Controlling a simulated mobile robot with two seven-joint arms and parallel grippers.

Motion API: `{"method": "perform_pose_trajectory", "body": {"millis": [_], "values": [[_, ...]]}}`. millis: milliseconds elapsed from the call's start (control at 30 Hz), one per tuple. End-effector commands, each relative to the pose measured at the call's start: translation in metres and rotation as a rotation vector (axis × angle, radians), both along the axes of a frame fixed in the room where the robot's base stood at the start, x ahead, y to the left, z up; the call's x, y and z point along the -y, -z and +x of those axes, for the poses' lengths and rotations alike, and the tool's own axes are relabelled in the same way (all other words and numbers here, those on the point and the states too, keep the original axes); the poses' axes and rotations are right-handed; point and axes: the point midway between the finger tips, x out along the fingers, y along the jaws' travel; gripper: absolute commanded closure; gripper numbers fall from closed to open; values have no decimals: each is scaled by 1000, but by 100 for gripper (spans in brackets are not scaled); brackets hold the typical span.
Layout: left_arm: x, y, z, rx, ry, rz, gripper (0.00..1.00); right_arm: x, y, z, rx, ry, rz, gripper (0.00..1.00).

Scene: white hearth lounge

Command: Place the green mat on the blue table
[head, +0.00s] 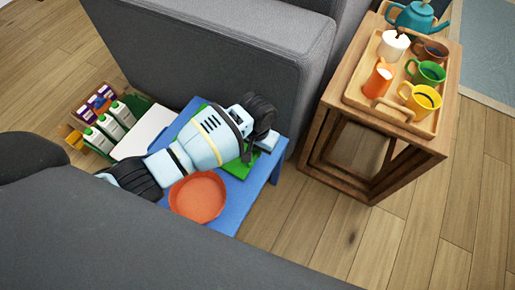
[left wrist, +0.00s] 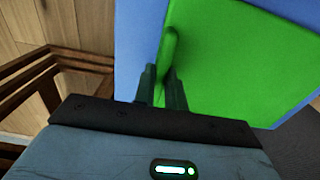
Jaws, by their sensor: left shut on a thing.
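The green mat (head: 238,168) shows partly from under my left arm in the head view, over the blue table (head: 232,212). In the left wrist view the mat (left wrist: 245,55) fills the right side, with the blue table surface (left wrist: 132,35) beside it. A raised green edge of the mat runs between the fingers of my left gripper (left wrist: 163,88), which is shut on it. In the head view the left gripper (head: 262,143) is over the table's far right part, and my arm hides much of the mat. I cannot tell whether the mat lies fully flat. My right gripper is not in view.
An orange round dish (head: 198,197) sits on the blue table near the mat. A crate of cartons (head: 105,120) and a white flat surface (head: 145,132) are at left. A wooden side table (head: 420,140) with mugs is at right. A grey sofa (head: 225,50) stands behind.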

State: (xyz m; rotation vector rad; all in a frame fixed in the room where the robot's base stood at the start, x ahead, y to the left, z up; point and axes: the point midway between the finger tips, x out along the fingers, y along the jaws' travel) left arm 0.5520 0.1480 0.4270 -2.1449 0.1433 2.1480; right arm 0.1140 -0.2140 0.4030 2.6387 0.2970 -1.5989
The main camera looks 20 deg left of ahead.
Motion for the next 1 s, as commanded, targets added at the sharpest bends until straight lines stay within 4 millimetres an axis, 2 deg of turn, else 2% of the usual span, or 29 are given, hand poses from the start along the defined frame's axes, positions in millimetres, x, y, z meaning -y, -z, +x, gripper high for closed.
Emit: {"method": "perform_pose_trajectory", "body": {"millis": [367, 400, 533, 867, 1000], "values": [[0, 2, 1, 3, -1, 0, 100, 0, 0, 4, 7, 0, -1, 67], [0, 2, 1, 3, 0, -1, 84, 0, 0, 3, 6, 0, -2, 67], [0, 2, 1, 3, 0, 0, 67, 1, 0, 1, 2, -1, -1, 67], [0, 0, 1, 3, 0, 0, 66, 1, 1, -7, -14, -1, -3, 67], [1, -16, 1, 6, 0, -2, 66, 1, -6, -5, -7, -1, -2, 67]]}}
